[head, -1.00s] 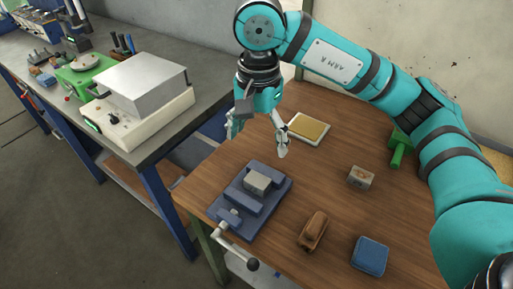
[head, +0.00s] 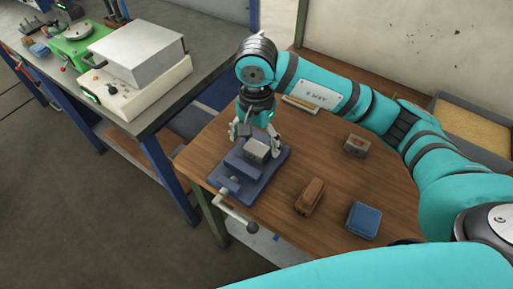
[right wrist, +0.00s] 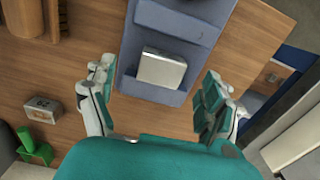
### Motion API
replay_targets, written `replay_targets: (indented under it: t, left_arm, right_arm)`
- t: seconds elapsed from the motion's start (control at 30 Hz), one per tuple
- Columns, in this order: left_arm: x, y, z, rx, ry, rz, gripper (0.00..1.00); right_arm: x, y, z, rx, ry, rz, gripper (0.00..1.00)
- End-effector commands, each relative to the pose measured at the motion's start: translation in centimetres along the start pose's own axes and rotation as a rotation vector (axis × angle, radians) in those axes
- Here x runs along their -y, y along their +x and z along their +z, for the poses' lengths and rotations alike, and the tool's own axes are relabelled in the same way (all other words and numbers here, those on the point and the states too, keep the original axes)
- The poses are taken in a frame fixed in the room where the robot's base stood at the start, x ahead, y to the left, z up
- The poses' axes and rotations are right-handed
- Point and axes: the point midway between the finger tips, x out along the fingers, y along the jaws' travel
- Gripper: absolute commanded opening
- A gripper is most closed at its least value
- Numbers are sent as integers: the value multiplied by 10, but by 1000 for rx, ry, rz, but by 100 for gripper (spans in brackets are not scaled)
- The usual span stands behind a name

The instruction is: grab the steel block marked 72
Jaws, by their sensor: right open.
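A grey steel block (head: 257,149) sits in a blue vise (head: 262,179) on the wooden table. It also shows in the right wrist view (right wrist: 162,68); I cannot read a number on it. A second greyish block (head: 357,146) with a reddish mark stands apart to the right, and also shows at the left of the right wrist view (right wrist: 42,109); its mark is too small to read. My right gripper (head: 255,140) is open and low over the vise, with its fingers on either side of the block, apart from it. My left gripper is out of view.
A brown brush-like object (head: 310,196) and a blue pad (head: 363,220) lie on the table (head: 330,170). The vise handle (head: 240,220) sticks out past the front edge. A grey bench (head: 170,100) with a white machine (head: 135,95) stands at left.

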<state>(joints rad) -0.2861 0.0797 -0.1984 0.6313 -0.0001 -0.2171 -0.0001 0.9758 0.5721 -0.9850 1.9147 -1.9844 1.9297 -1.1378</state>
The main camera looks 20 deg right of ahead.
Motion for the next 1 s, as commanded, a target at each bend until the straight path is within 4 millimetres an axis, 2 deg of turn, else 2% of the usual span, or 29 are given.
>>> replay_targets:
  t: [0.17, 0.3, 0.6, 1.0]
  left_arm:
    - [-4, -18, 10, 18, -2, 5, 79]
    - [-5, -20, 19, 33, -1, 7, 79]
    - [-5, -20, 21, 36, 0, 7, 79]
    - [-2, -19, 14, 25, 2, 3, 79]
  right_arm:
    - [3, 24, 1, 5, 1, 7, 85]
    - [3, 42, 0, 4, 0, 3, 85]
    - [4, 47, 0, 1, 0, 1, 83]
    - [4, 47, -1, 1, 0, 1, 31]
